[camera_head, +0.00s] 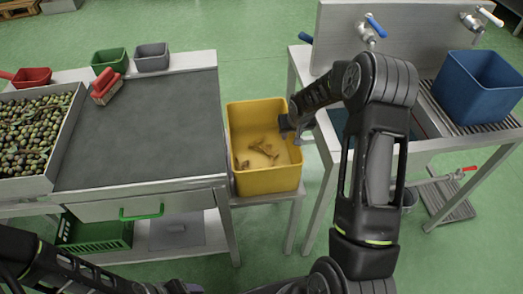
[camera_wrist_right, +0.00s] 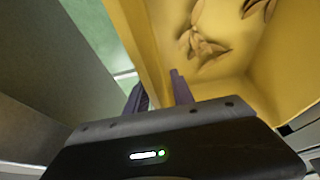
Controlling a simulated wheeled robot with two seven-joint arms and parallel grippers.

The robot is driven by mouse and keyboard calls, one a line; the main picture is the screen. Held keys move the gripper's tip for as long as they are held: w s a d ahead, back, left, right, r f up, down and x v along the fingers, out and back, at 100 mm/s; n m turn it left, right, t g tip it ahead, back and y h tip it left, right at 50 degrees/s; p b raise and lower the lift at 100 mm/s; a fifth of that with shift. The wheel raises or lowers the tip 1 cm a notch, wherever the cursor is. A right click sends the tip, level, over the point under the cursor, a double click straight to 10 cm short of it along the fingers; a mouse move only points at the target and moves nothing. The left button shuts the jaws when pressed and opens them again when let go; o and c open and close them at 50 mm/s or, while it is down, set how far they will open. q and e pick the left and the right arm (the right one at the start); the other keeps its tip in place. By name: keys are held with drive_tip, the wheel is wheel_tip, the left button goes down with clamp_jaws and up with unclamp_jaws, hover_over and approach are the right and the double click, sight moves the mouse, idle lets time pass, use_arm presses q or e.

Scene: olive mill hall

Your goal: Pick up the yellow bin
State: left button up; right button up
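The yellow bin (camera_head: 265,180) stands upright on a low metal stand between the grey-topped table and the sink. Several brown leaf-like pieces lie on its floor, and they also show in the right wrist view. My right gripper (camera_head: 288,126) is at the bin's right wall, pointing down. In the right wrist view, the two purple fingers (camera_wrist_right: 160,92) stand close together on either side of the yellow bin's wall (camera_wrist_right: 143,50), one inside and one outside, with yellow filling the gap. My left gripper (camera_head: 180,288) is at the bottom edge, partly cut off; its opening is unclear.
The table (camera_head: 140,130) is close on the bin's left, with an olive tray (camera_head: 60,158) and small red, green and grey bins. The sink unit (camera_head: 440,140) on the right carries a blue bin (camera_head: 478,88). Green floor lies in front.

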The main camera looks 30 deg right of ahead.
drive_tip(key=shift+c, duration=0.4)
clamp_jaws()
idle(1.4)
